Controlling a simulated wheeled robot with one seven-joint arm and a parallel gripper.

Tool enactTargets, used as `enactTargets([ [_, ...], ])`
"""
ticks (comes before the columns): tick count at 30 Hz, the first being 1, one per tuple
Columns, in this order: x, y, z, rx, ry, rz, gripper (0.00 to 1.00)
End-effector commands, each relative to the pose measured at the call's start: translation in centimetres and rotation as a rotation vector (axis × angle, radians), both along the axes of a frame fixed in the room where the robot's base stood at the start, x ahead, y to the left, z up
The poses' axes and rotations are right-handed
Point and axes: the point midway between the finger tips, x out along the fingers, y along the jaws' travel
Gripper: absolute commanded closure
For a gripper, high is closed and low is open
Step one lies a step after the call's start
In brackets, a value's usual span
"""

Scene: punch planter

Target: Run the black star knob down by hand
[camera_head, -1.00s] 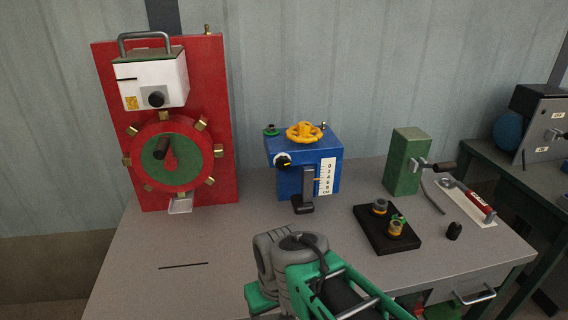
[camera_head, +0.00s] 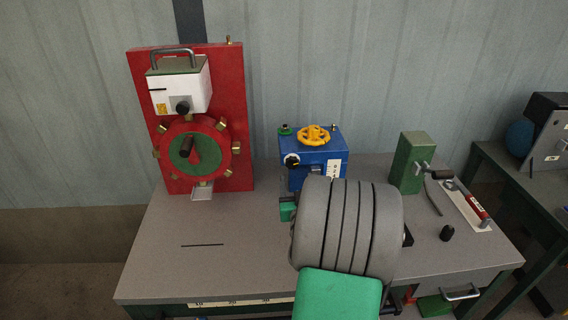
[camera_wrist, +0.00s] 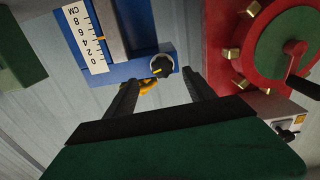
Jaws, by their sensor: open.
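A dark round knob with a yellow mark (camera_head: 292,161) is on the front of the blue box (camera_head: 315,152). In the wrist view, this knob (camera_wrist: 161,66) shows upside down beyond my fingers. I cannot make out a star shape on it. My gripper (camera_wrist: 160,92) is open, its two dark fingers apart with nothing held between them; the knob shows between the fingertips, and I cannot tell the remaining distance. In the head view my arm hides the fingers and the box's lower front. Another black knob (camera_head: 182,107) is on the white box of the red panel.
A yellow handwheel (camera_head: 312,135) tops the blue box. The red panel (camera_head: 238,120) with a clamped green dial (camera_head: 187,152) stands left.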

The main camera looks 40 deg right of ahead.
Motion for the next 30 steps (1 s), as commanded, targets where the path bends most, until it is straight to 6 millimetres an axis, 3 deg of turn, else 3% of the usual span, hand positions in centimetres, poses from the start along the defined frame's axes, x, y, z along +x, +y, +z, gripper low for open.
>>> enactTargets([
  [12,5.4,-3.0,0.2,0.001,0.003,0.010,0.37],
  [23,5.9,-3.5,0.0,0.000,0.000,0.009,0.38],
  [30,5.9,-3.6,0.0,0.000,0.000,0.008,0.58],
])
